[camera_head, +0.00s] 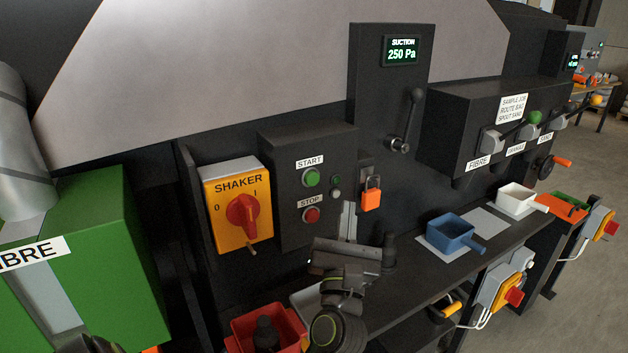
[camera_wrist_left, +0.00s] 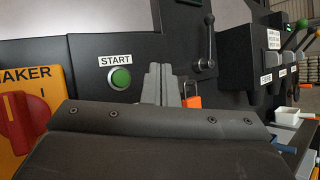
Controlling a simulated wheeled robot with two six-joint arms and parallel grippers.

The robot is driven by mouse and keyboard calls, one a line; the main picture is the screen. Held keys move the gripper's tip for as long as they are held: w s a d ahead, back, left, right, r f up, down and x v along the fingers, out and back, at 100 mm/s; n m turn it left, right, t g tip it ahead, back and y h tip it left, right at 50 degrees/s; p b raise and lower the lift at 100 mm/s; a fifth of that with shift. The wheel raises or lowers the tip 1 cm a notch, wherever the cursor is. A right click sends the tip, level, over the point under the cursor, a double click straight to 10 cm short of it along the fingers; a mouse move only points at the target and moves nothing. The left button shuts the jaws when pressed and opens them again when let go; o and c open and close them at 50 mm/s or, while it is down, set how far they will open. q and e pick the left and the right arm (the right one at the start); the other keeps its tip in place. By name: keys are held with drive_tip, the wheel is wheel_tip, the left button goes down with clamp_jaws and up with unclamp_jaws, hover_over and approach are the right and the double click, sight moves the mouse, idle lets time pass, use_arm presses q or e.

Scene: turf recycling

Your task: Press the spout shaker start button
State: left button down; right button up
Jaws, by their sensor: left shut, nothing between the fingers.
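The green start button (camera_head: 312,177) sits under a START label on a dark control box (camera_head: 290,205), above the red stop button (camera_head: 311,215). It also shows in the left wrist view (camera_wrist_left: 121,78), left of my fingers. My left gripper (camera_head: 347,207) is shut and empty, its fingers pointing up toward the panel. In the head view its tips are right of and below the start button, near the box's right edge. In the wrist view the fingers (camera_wrist_left: 160,72) stand apart from the button; the stop button is hidden there. My right gripper is not in view.
Left of the box is a yellow SHAKER plate with a red rotary switch (camera_head: 242,215). An orange padlock (camera_head: 371,195) hangs just right of my fingers. A blue scoop (camera_head: 452,232) and a white one (camera_head: 517,200) sit on the shelf. A red tray (camera_head: 265,328) lies below.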

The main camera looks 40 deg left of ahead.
use_arm(q)
drive_tip(key=shift+a, duration=0.1)
idle(0.3)
approach(318, 175)
drive_tip(key=shift+d+r+x, duration=0.1)
drive_tip(key=shift+d+x, duration=0.1)
drive_tip(key=shift+x, duration=0.65)
drive_tip(key=shift+d+r+x, duration=0.1)
drive_tip(key=shift+d+x, duration=0.05)
drive_tip(key=shift+x, duration=0.75)
drive_tip(key=shift+d+r+x, duration=0.1)
drive_tip(key=shift+d+x, duration=0.1)
drive_tip(key=shift+x, duration=0.65)
drive_tip(key=shift+w, duration=0.25)
drive_tip(key=shift+w+a, duration=0.1)
drive_tip(key=shift+a, duration=0.25)
drive_tip(key=shift+w+a, duration=0.15)
drive_tip(key=shift+a, duration=0.3)
idle(0.5)
drive_tip(key=shift+d+p, duration=0.15)
drive_tip(key=shift+p, duration=0.15)
drive_tip(key=shift+s+d, duration=0.3)
drive_tip(key=shift+d, duration=0.4)
